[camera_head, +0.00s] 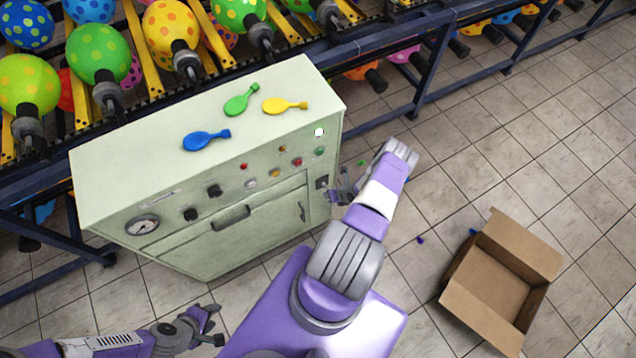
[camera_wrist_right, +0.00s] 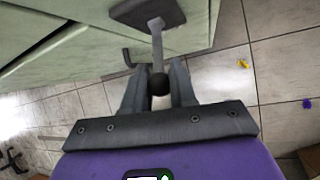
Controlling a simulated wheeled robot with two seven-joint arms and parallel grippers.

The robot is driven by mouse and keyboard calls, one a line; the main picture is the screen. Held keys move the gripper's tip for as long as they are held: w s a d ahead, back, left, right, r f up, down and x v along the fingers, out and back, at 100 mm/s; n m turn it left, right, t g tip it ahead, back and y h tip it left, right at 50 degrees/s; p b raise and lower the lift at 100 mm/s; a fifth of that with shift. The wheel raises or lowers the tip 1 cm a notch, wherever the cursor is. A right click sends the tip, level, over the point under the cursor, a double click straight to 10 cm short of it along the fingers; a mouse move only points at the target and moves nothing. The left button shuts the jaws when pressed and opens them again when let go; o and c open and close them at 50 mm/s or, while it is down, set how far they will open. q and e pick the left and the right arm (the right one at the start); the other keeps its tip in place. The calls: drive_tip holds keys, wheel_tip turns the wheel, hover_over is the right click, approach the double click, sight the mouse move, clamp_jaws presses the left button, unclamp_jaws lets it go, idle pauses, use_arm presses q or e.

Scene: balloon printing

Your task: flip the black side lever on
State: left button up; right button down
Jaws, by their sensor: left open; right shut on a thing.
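The black side lever (camera_wrist_right: 157,40) sticks out from a dark plate on the pale green cabinet (camera_head: 205,255). Its shaft is grey and ends in a black ball knob (camera_wrist_right: 158,84). My right gripper (camera_head: 336,190) is at the lower right of the cabinet front. In the right wrist view, its fingers (camera_wrist_right: 156,75) are shut on the knob, one on each side. In the head view, the gripper partly hides the lever. My left gripper (camera_head: 213,325) is open and empty at the lower left, away from the cabinet.
Blue (camera_head: 206,139), green (camera_head: 241,100) and yellow (camera_head: 285,105) flat balloons lie on the cabinet top. A rack (camera_head: 130,60) with inflated dotted balloons stands behind. An open cardboard box (camera_head: 500,280) is on the tiled floor at right. The floor between cabinet and box is mostly free.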

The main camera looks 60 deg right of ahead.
drive_tip(key=shift+w+d+r+g+y+b, duration=0.1)
drive_tip(key=shift+r+g+y+b, duration=0.2)
drive_tip(key=shift+g, duration=0.25)
drive_tip(key=shift+w+d+r+g+y+b, duration=0.1)
drive_tip(key=shift+r+g+y+b, duration=0.15)
drive_tip(key=shift+g, duration=0.3)
drive_tip(key=shift+a+r, duration=0.1)
drive_tip(key=c, duration=0.9)
unclamp_jaws()
drive_tip(key=shift+w, duration=0.1)
drive_tip(key=p+v, duration=0.1)
drive_tip(key=v, duration=0.6)
drive_tip(key=shift+r, duration=0.35)
